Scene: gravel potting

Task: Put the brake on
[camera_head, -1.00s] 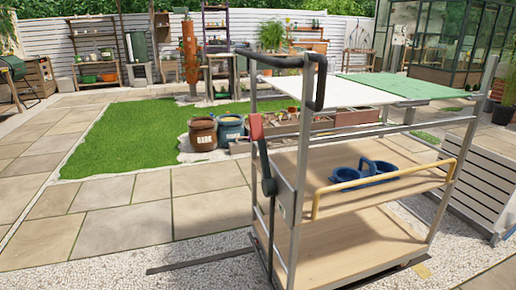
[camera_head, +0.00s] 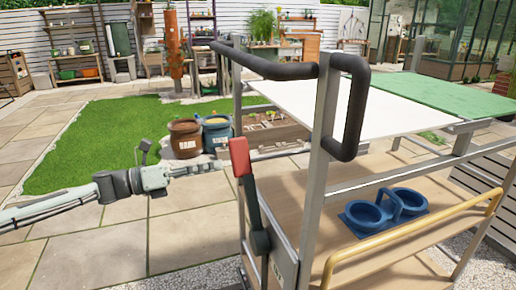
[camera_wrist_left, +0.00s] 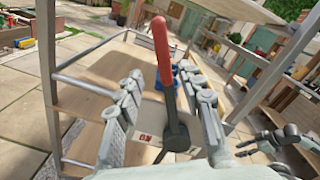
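The brake lever has a red grip (camera_head: 239,157) and a dark shaft that runs down to a pivot on the near post of the cart (camera_head: 318,190). It stands nearly upright, leaning slightly left in the head view. My left gripper (camera_head: 222,165) reaches in from the left, its tips by the red grip. In the left wrist view its two fingers (camera_wrist_left: 162,82) are spread, one on each side of the lever (camera_wrist_left: 161,45), with gaps showing. Part of what seems to be my right gripper (camera_wrist_left: 275,142) shows at the right of the wrist view; its opening is unclear.
A black handle (camera_head: 345,110) juts from the cart top close to the lever. A yellow rail (camera_head: 410,235) edges the shelf, which holds a blue double-ring holder (camera_head: 385,212). Brown (camera_head: 185,138) and blue (camera_head: 216,133) pots stand behind. Paving at left is open.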

